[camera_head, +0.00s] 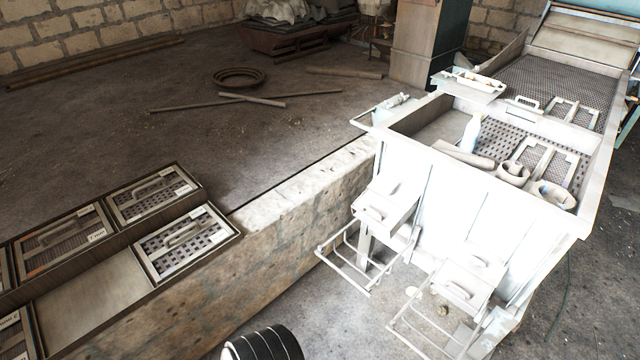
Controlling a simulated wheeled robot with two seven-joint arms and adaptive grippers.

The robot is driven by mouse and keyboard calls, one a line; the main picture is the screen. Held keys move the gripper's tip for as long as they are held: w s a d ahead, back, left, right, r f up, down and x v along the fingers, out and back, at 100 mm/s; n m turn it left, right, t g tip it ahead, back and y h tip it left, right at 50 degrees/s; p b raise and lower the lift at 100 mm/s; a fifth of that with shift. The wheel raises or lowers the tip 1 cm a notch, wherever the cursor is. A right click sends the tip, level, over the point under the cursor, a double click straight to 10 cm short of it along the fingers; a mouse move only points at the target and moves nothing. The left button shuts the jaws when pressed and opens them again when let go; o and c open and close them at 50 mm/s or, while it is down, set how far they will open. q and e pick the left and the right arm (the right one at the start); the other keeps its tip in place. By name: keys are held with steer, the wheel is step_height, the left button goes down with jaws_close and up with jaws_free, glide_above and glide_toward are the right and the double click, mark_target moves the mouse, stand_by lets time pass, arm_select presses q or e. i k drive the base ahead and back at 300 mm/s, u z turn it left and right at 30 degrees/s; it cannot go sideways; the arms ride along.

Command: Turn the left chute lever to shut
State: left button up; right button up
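The white machine (450,185) stands at the right with two chutes on its near side. The left chute (396,207) is a white box with a small handle-like piece (375,213) on its face. I cannot tell which piece is its lever, or whether it stands open or shut. A wire frame (345,268) sticks out below this chute. The right chute (474,270) is similar, lower in the picture, with its own handle-like piece (459,290). Neither of my grippers is in view.
A low stone wall (290,235) runs up to the machine. Framed screens with handles (185,241) lie in a rack at the left. A bottle (471,134) and bowls (513,174) sit on the machine's top. Concrete floor (385,320) is open before the chutes.

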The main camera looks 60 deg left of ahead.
mark_target(391, 190)
steer(key=u, duration=1.4)
steer(key=i, duration=0.05)
